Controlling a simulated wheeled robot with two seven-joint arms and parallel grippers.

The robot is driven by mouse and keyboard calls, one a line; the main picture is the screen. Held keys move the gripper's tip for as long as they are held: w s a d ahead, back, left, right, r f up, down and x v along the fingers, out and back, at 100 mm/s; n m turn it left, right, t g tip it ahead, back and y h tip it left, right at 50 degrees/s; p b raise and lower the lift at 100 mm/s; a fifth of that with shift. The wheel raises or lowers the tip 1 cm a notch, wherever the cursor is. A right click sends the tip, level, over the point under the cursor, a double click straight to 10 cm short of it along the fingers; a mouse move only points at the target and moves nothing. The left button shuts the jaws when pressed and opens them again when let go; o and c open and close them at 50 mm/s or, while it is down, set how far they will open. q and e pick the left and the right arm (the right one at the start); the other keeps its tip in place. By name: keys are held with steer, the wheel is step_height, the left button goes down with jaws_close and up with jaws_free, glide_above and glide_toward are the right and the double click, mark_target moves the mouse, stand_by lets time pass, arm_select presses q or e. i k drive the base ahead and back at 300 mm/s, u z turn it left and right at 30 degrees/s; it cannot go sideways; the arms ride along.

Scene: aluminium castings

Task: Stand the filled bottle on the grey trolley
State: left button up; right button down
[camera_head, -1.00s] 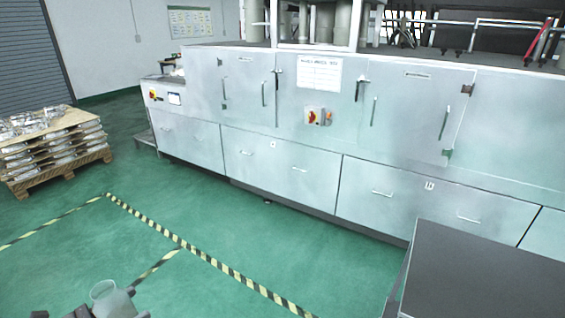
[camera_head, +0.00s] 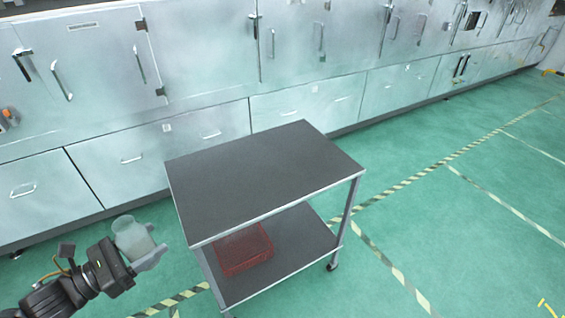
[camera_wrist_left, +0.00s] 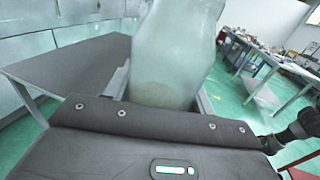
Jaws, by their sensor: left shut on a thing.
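The bottle (camera_head: 132,238) is pale and translucent, held by my left gripper (camera_head: 146,256) at the lower left of the head view. In the left wrist view the bottle (camera_wrist_left: 172,50) stands up between the jaws, with a greyish content in its lower part; its top is cut off. The grey trolley (camera_head: 265,175) has a dark, empty top and a lower shelf. The bottle is left of the trolley's near left corner, apart from its top in the picture. The trolley top also shows in the left wrist view (camera_wrist_left: 70,70). My right gripper is not in view.
A red crate (camera_head: 243,250) sits on the trolley's lower shelf. A long row of metal cabinets (camera_head: 200,80) stands behind the trolley. Green floor with striped tape (camera_head: 400,185) lies open to the right. The left wrist view shows a cluttered table (camera_wrist_left: 270,62).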

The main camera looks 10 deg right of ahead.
mark_target(259, 161)
steer(key=z, duration=0.55)
steer(key=i, duration=1.5)
steer(key=z, duration=0.05)
